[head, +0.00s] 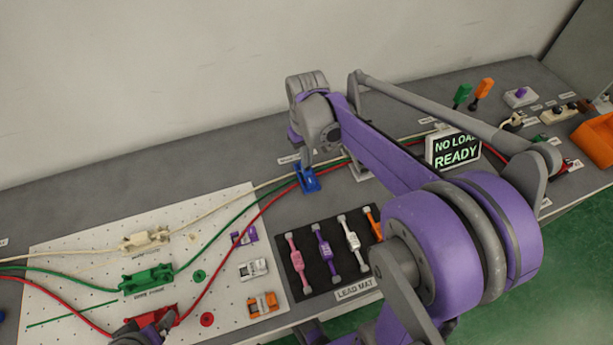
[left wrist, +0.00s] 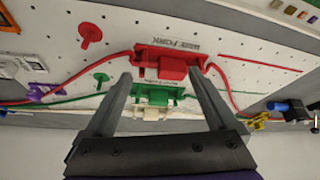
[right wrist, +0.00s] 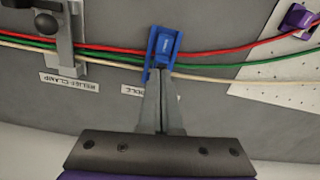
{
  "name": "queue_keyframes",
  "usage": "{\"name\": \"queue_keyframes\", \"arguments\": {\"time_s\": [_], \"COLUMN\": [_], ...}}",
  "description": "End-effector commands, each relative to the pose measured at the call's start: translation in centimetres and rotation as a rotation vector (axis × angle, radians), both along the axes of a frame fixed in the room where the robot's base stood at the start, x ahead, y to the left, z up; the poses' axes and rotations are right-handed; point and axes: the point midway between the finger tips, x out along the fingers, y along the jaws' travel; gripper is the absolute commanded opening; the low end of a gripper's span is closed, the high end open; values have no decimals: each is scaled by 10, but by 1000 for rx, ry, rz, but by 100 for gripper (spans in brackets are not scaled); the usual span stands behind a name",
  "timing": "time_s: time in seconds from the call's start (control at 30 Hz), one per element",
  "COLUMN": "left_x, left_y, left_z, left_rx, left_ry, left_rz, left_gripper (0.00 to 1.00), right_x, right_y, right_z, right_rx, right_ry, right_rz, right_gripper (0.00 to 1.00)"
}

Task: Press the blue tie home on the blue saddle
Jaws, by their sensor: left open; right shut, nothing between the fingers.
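The blue saddle (right wrist: 151,72) stands on the grey bench with a brighter blue block, seemingly the blue tie (right wrist: 163,45), on it. The red, green and white cables run through or under this blue piece; whether the tie is fully seated cannot be told. In the head view the blue saddle (head: 308,181) is just below my right gripper (head: 307,163). In the right wrist view my right gripper (right wrist: 161,84) is shut and empty, its tips at the saddle's near end; contact is unclear. My left gripper (left wrist: 161,76) is open, its fingers on either side of the red fork (left wrist: 167,62).
A relief clamp (right wrist: 65,40) stands beside the saddle on the cable run. The white pegboard (head: 80,245) holds white (head: 146,238) and green (head: 147,279) forks. The black lead mat (head: 302,286) carries several leads. A sign (head: 455,150) reads "NO LOAD READY".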

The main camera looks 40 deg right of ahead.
Motion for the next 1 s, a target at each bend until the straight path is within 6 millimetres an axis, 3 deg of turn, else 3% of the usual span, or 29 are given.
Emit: {"name": "queue_keyframes", "arguments": {"time_s": [0.5,1.0], "left_x": [-1,6], "left_y": [0,0], "left_z": [-5,27], "left_rx": [0,0], "left_ry": [2,-11], "left_rz": [0,0], "left_gripper": [91,91], "right_x": [0,0], "right_y": [0,0], "right_z": [-7,34], "right_rx": [0,0], "right_ry": [0,-1], "right_rz": [0,0], "right_gripper": [0,0]}}
